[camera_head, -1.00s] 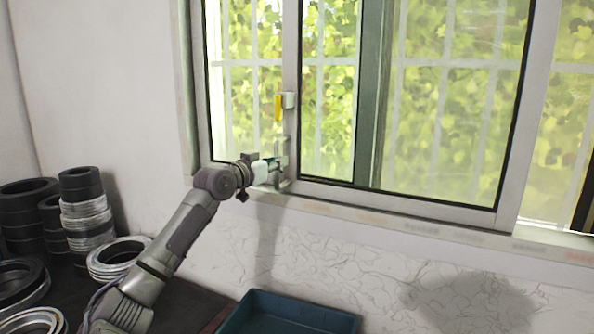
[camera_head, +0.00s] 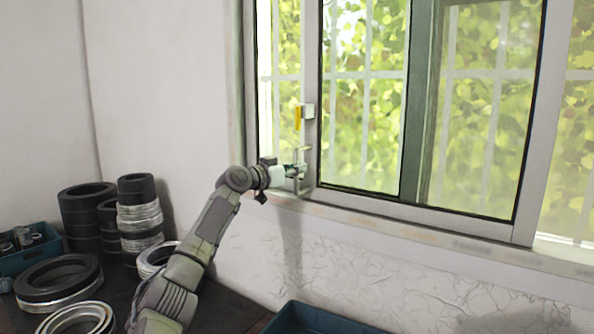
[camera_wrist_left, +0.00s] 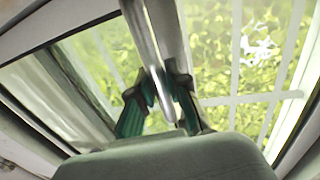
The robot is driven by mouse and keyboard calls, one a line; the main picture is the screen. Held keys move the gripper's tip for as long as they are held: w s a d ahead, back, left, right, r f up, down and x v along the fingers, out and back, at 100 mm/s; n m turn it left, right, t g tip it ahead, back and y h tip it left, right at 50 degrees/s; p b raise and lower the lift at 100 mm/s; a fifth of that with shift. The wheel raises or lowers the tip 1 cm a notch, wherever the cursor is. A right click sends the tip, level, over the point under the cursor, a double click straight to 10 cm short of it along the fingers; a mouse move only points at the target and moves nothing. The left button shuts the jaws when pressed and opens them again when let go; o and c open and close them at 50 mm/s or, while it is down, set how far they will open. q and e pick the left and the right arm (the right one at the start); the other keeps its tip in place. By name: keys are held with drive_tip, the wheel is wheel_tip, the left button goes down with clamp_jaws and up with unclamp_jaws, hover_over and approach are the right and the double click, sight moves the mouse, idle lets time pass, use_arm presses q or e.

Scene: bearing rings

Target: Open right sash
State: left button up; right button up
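My left gripper (camera_head: 299,171) is at this handle. In the left wrist view the handle (camera_wrist_left: 146,40) runs between the dark fingers of the left gripper (camera_wrist_left: 162,95), which close around it. The fingertips are partly hidden behind the bar. My right gripper is out of view.
Stacked black and silver rings (camera_head: 138,215) stand on the dark table at left, with flat rings (camera_head: 60,282) nearer. A blue bin (camera_head: 25,255) is at far left and a blue tray (camera_head: 310,320) at the bottom centre. The wall below the sill is clear.

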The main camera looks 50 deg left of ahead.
use_arm(q)
drive_tip(key=o, duration=0.4)
drive_tip(key=shift+d, duration=0.2)
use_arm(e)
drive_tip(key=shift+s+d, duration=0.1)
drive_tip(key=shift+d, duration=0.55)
use_arm(q)
drive_tip(key=s+d, duration=0.1)
drive_tip(key=s, duration=1)
drive_tip(key=shift+s+d, duration=0.2)
drive_tip(key=shift+s, duration=0.2)
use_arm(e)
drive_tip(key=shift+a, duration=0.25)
use_arm(q)
drive_tip(key=shift+f, duration=0.1)
